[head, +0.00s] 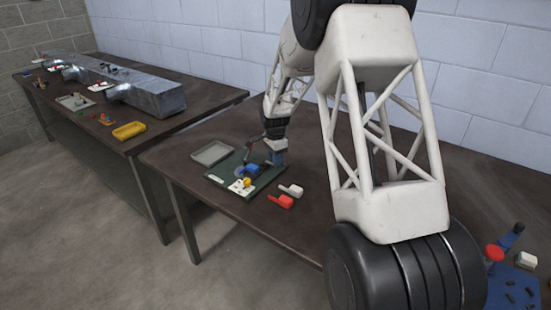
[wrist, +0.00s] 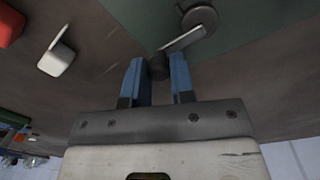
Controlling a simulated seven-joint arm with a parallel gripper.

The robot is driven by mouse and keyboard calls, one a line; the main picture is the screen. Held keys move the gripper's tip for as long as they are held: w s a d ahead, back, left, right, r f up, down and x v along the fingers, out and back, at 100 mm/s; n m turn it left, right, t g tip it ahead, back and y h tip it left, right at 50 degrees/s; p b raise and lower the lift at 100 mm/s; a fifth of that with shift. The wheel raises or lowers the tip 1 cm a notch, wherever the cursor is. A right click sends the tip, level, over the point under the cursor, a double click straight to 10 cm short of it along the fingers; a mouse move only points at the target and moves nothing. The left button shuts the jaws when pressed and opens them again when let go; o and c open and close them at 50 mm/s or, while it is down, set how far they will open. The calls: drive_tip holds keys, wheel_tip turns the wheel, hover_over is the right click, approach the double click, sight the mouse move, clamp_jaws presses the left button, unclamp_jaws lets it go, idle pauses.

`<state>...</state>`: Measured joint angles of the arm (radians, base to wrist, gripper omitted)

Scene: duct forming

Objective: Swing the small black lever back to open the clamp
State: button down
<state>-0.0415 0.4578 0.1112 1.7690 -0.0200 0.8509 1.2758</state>
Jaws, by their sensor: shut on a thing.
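In the wrist view, my gripper (wrist: 156,74) has its two blue fingers on either side of a small black lever knob (wrist: 158,67), and it is shut on it. A light grey lever arm (wrist: 184,40) runs from the knob up and right to a round grey pivot (wrist: 200,18) at the edge of a green board (wrist: 238,40). The rest of the clamp is out of that view.
A blue block (head: 253,170) and a yellow piece (head: 247,182) are on the board. A grey tray (head: 211,153) stands behind it. A red piece (head: 282,201) and a white piece (head: 292,190) lie to its right. A metal duct (head: 150,95) lies on the far table.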

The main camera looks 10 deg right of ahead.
drive_tip(key=n, duration=0.1)
drive_tip(key=w+n, duration=0.1)
drive_tip(key=d+n, duration=0.1)
drive_tip(key=n, duration=0.1)
drive_tip(key=shift+w, duration=0.25)
drive_tip(key=w+n, duration=0.1)
drive_tip(key=n, duration=0.1)
drive_tip(key=w+n, duration=0.1)
drive_tip(key=n, duration=0.1)
drive_tip(key=shift+d+n, duration=0.15)
drive_tip(key=shift+n, duration=0.25)
drive_tip(key=n, duration=0.1)
drive_tip(key=w+n, duration=0.1)
drive_tip(key=n, duration=0.1)
drive_tip(key=w+n, duration=0.1)
drive_tip(key=shift+a+n+t, duration=0.25)
drive_tip(key=shift+n+t, duration=0.05)
drive_tip(key=shift+w+a+n, duration=0.25)
drive_tip(key=shift+w+n, duration=0.1)
drive_tip(key=shift+n, duration=0.7)
drive_tip(key=shift+w+a+n, duration=0.25)
drive_tip(key=shift+w+n, duration=0.1)
drive_tip(key=shift+n, duration=0.7)
drive_tip(key=c, duration=1)
unclamp_jaws()
drive_tip(key=shift+r, duration=0.1)
